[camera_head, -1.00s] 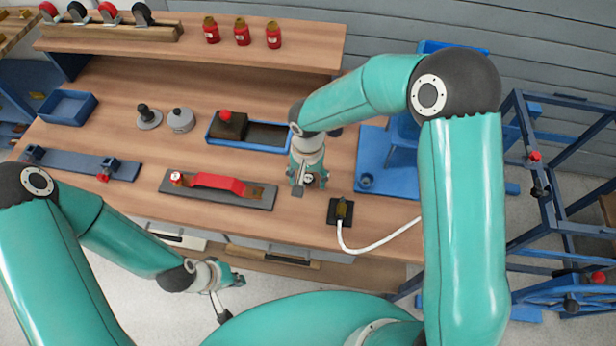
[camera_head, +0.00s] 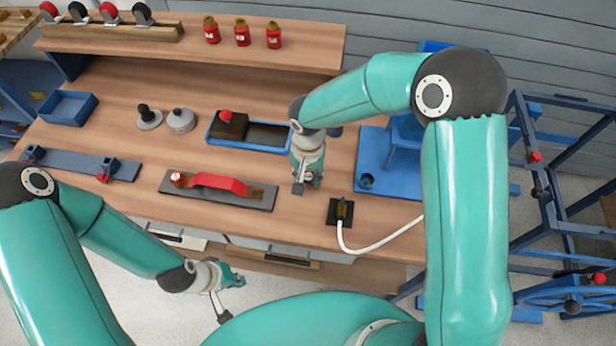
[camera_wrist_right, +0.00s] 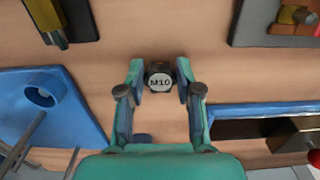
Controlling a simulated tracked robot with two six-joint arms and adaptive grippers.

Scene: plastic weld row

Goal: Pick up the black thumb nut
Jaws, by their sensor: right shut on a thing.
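The black thumb nut (camera_wrist_right: 160,77), with a white M10 label on its face, sits between the fingertips of my right gripper (camera_wrist_right: 161,72) in the right wrist view. The gripper is shut on it. In the head view my right gripper (camera_head: 306,185) is over the bench, between the red-handled fixture and the small black block. The nut is mostly hidden there by the fingers. My left gripper (camera_head: 236,280) is in front of the bench's front edge, away from the nut.
A grey plate with a red handle (camera_head: 220,184) lies to the left. The black block (camera_head: 340,211) with a white cable is at the right. A blue tray (camera_head: 285,147) stands behind, and a blue base plate (camera_head: 371,165) lies to the right.

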